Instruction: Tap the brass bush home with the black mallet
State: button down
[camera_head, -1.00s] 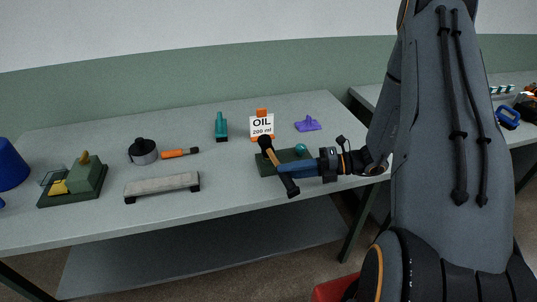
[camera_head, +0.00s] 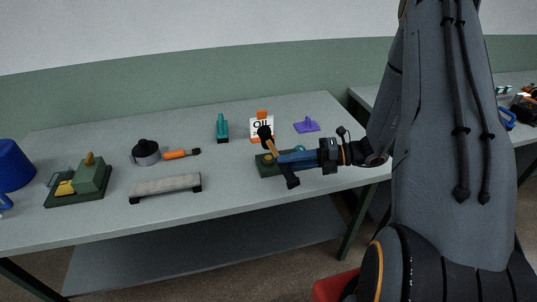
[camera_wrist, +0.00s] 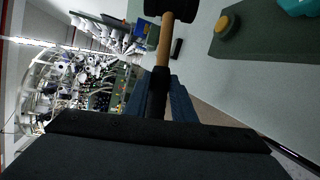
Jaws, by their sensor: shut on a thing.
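My gripper (camera_head: 283,160) is shut on the black grip of the mallet; the wrist view also shows the gripper (camera_wrist: 160,95). The mallet has a black head (camera_head: 265,132) and a wooden handle, and it is held tilted, head up, above the bench. In the wrist view the mallet head (camera_wrist: 168,8) is at the top, partly cut off. The brass bush (camera_head: 268,159) sits on a dark green block (camera_head: 268,171), below the mallet head in the head view. In the wrist view the bush (camera_wrist: 228,25) is right of the handle, apart from the head.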

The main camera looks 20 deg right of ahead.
jog(key=shift+f+b, duration=1.3)
jog(key=shift+f, duration=1)
jog(key=shift+r, duration=0.2)
jog(key=shift+r+p, duration=1.5)
jog(key=shift+r, duration=0.65)
jog(key=shift+r+p, duration=0.5)
jog(key=shift+r, duration=2)
